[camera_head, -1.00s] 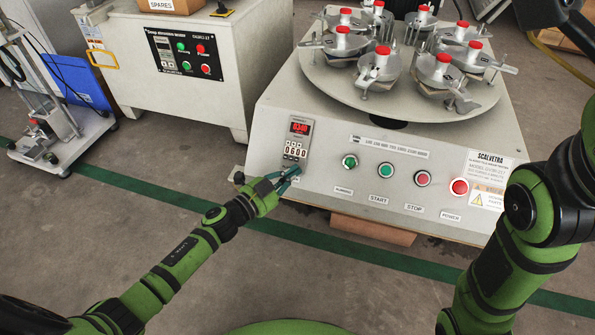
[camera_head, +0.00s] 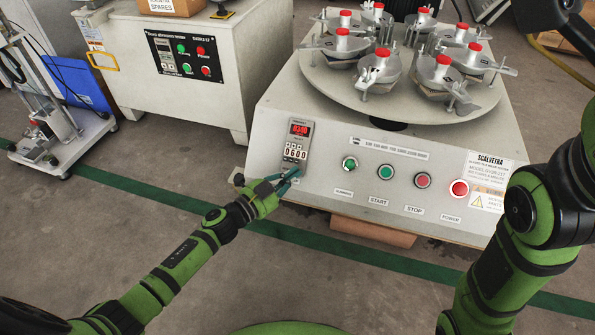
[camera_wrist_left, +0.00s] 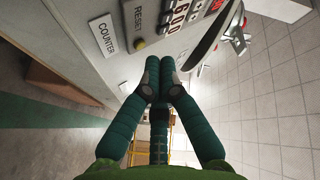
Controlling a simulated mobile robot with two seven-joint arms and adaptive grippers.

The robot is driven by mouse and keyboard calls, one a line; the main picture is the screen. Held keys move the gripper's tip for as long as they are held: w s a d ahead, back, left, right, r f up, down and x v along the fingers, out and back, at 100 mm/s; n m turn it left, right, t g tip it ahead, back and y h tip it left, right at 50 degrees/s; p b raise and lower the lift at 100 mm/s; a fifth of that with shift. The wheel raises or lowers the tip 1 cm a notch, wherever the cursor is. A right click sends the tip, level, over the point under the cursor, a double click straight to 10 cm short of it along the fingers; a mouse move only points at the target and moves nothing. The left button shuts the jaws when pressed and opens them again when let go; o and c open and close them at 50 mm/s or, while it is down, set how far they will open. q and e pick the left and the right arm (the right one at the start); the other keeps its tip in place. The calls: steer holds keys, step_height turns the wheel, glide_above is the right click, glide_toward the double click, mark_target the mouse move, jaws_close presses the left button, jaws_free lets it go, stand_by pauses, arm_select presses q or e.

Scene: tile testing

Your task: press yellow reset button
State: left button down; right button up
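The yellow reset button (camera_wrist_left: 137,44) shows in the left wrist view as a small round yellowish knob beside the RESET label (camera_wrist_left: 138,15), on the front panel of the grey machine (camera_head: 330,208). My left gripper (camera_head: 291,174) is at the panel's left part, just below the counter display (camera_head: 299,128). In the left wrist view its two fingertips (camera_wrist_left: 159,72) meet, empty, a little below and right of the button. A gap in the picture separates them from it; I cannot tell the depth. In the head view I cannot make out the button near the fingers.
Green (camera_head: 350,164) (camera_head: 386,172) and red (camera_head: 422,180) (camera_head: 459,188) buttons run right along the panel. A turntable (camera_head: 335,85) with several red-topped holders sits above. Another machine (camera_head: 130,65) stands back left. My right arm covers the right side.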

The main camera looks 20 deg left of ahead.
arm_select(q)
steer(key=shift+w, duration=0.1)
steer(key=shift+w+f, duration=0.25)
steer(key=shift+w+f+b, duration=0.2)
steer(key=shift+b, duration=0.15)
stand_by(0.6)
steer(key=shift+r, duration=0.1)
steer(key=shift+s+r+p, duration=0.35)
steer(key=shift+s+p, duration=0.2)
steer(key=shift+p, duration=0.2)
steer(key=s+r+p, duration=0.1)
steer(key=s+p, duration=0.1)
steer(key=s+r+p, duration=0.2)
steer(key=p, duration=0.1)
steer(key=shift+r, duration=0.1)
